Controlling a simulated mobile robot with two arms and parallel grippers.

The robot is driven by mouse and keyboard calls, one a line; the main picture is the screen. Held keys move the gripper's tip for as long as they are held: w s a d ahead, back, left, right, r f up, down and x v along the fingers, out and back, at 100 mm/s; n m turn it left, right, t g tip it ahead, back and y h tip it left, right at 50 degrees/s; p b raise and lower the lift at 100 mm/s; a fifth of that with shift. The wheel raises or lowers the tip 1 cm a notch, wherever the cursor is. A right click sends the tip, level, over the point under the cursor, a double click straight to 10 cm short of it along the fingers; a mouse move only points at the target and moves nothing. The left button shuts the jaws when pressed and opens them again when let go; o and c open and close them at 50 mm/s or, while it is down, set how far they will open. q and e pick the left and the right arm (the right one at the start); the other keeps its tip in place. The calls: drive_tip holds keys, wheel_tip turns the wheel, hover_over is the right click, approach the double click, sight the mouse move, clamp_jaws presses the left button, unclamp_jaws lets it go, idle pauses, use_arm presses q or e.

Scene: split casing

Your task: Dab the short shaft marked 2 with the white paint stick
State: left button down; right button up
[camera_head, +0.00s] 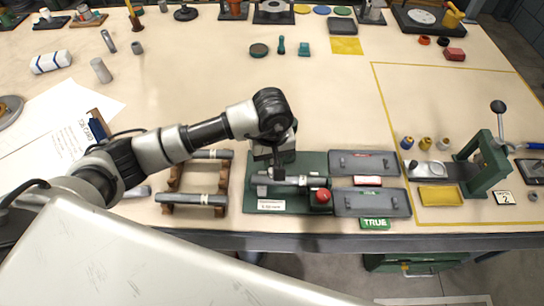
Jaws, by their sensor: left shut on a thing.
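My left gripper (278,172) reaches down over the green fixture (262,206) at the front middle of the table. It is shut on a grey shaft (298,181) that lies level over the fixture; the arm hides part of the grip. Two more grey shafts, a front one (190,199) and a back one (212,154), lie on a wooden rack left of the fixture. Short grey cylinders (101,70) stand or lie at the back left. I cannot read a mark 2 on any shaft, nor pick out the white paint stick. My right gripper is not in view.
A red button (321,197) sits on the fixture. A green lever press (485,165) stands far right, beside a card reading 2 (503,198). The table's middle is clear.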

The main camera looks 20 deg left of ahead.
use_arm(q)
drive_tip(key=shift+f, duration=0.3)
drive_tip(key=shift+s+f+b, duration=0.15)
drive_tip(key=shift+f+b, duration=0.05)
drive_tip(key=shift+b, duration=0.5)
idle(1.8)
drive_tip(key=shift+r+p, duration=0.55)
drive_tip(key=shift+r, duration=0.45)
drive_tip(key=shift+r+p, duration=0.95)
drive_tip(key=shift+r, duration=1.2)
